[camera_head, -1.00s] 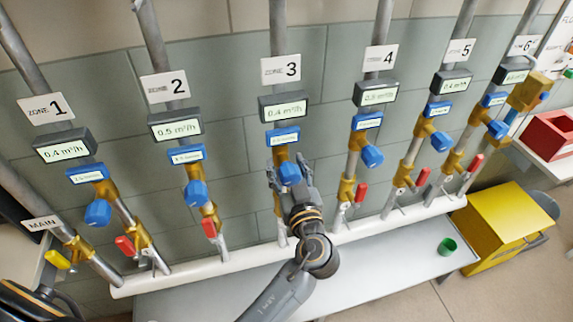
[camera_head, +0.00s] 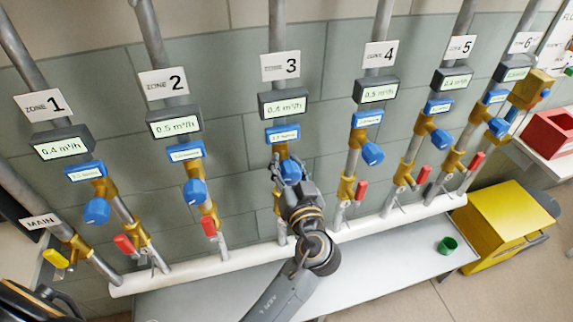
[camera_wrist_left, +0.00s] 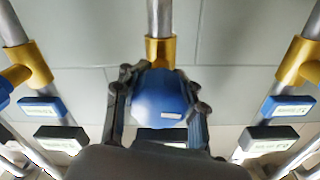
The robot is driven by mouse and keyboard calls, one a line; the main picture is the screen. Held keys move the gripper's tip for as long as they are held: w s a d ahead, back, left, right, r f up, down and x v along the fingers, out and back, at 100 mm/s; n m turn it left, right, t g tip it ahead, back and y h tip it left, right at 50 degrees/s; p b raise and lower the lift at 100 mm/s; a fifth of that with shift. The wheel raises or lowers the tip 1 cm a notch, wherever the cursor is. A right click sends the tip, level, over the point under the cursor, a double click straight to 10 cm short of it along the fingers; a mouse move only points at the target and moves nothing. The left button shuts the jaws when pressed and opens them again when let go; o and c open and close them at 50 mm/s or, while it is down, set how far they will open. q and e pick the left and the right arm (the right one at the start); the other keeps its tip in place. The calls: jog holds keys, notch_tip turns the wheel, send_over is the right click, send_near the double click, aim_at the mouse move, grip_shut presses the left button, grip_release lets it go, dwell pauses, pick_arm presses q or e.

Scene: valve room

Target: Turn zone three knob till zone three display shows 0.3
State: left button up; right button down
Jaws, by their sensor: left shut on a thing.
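The zone three knob (camera_head: 291,171) is blue and sits on a brass valve on the third pipe. My left gripper (camera_head: 288,174) is shut on it. In the left wrist view the blue knob (camera_wrist_left: 160,98) lies between the two dark fingers of my gripper (camera_wrist_left: 158,95), one on each side. The zone three display (camera_head: 283,104) is above the knob and seems to read 0.4 m³/h. A smaller blue display (camera_head: 282,134) sits between them; its text is too small to read. My right gripper is not in view.
Similar pipes with blue knobs stand on both sides, such as the zone two knob (camera_head: 195,192) and zone four knob (camera_head: 372,154). A white horizontal pipe (camera_head: 385,226) runs below. A green cup (camera_head: 447,245) stands on the bench, with a yellow box (camera_head: 507,225) at right.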

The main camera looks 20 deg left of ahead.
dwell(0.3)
pick_arm(q)
jog(key=o, duration=1.3)
jog(key=shift+w, duration=0.1)
jog(key=shift+c, duration=0.2)
